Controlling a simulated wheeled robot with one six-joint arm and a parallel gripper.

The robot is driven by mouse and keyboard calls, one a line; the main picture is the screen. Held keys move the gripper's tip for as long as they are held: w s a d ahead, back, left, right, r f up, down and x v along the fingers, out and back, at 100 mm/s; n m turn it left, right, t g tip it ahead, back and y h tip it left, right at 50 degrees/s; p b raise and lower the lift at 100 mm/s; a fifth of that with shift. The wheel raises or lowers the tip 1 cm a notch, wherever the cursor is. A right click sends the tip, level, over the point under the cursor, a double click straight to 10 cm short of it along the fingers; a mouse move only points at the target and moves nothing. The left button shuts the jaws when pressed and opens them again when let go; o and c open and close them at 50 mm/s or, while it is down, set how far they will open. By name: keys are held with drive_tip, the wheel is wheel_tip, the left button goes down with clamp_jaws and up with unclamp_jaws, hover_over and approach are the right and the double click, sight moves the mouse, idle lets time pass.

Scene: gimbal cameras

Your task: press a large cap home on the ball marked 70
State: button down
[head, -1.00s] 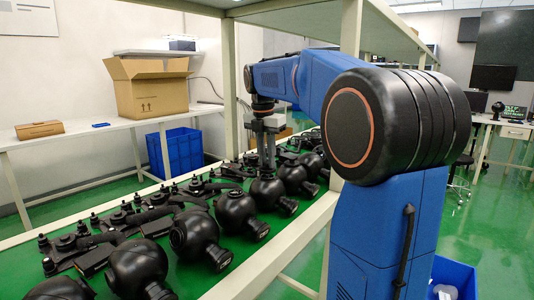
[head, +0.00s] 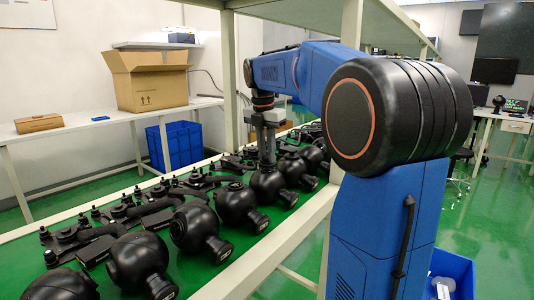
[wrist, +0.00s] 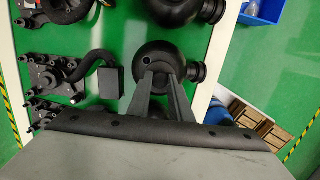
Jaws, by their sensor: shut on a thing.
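My gripper (head: 267,162) points straight down over one black ball (head: 267,187) in the row on the green table. In the wrist view, my two grey fingers (wrist: 158,72) reach down onto the top of this ball (wrist: 152,57), close together. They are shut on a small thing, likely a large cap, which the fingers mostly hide. A small round hole shows on the ball beside the fingertips. A short barrel sticks out from the ball's right side. The marking 70 is not readable in either view.
More black balls with barrels (head: 196,228) line the table's near edge. Flat black camera parts (head: 120,215) lie behind them. A pale shelf post (head: 349,80) stands right of my gripper. A cardboard box (head: 150,80) is on the back bench; a blue bin (head: 176,145) stands below.

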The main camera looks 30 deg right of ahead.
sight(263, 164)
drive_tip(key=shift+f, duration=0.75)
idle(0.7)
drive_tip(key=c, duration=1.5)
unclamp_jaws()
drive_tip(key=shift+c, duration=0.2)
drive_tip(key=shift+r, duration=0.1)
wheel_tip(263, 164, up, 17)
drive_tip(key=a, duration=0.2)
drive_tip(key=shift+s, duration=0.4)
